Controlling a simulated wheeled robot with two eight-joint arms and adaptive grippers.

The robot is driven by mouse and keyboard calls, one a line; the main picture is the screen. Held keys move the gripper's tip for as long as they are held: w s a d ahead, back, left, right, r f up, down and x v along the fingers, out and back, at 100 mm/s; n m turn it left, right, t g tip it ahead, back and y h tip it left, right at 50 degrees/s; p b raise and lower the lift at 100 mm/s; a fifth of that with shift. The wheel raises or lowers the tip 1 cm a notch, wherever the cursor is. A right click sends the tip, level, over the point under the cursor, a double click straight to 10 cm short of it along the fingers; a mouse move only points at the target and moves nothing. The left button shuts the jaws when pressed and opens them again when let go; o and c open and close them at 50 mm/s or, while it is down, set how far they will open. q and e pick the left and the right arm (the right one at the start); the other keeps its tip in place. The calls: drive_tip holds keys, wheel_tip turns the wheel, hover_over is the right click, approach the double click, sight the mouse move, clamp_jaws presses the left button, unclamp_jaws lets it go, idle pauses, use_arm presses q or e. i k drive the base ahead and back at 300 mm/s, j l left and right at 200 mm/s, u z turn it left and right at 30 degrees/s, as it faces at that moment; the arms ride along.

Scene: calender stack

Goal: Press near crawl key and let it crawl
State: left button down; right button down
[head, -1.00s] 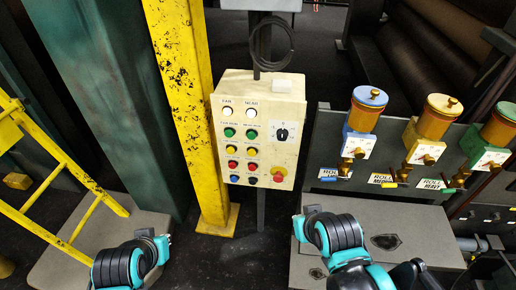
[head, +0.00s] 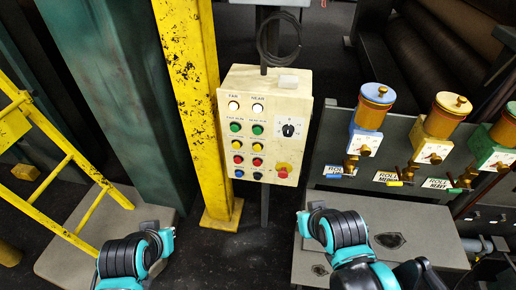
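A cream control box (head: 300,150) stands upright behind my arms, with two columns of round buttons marked FAR and NEAR. The NEAR column, on the right, has a white button (head: 257,108), a green one (head: 257,129), a yellow one (head: 257,146), a red one (head: 257,162) and a dark one at the bottom. The smaller labels are too blurred to read, so I cannot tell which is the crawl key. My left gripper (head: 162,238) and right gripper (head: 307,222) are low in the view, both apart from the box. Their fingers are not clear.
A black selector dial (head: 288,130) and a red stop knob (head: 283,170) are on the box's right side. A yellow post (head: 190,100) stands left of it. A grey bench (head: 425,235) and blue, yellow and green oilers (head: 365,138) are at right.

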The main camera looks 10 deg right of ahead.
sight(257, 147)
drive_tip(key=i+j+z, duration=0.1)
drive_tip(key=j+z, duration=0.25)
drive_tip(key=j, duration=0.4)
drive_tip(key=j+z, duration=0.3)
drive_tip(key=j, duration=0.5)
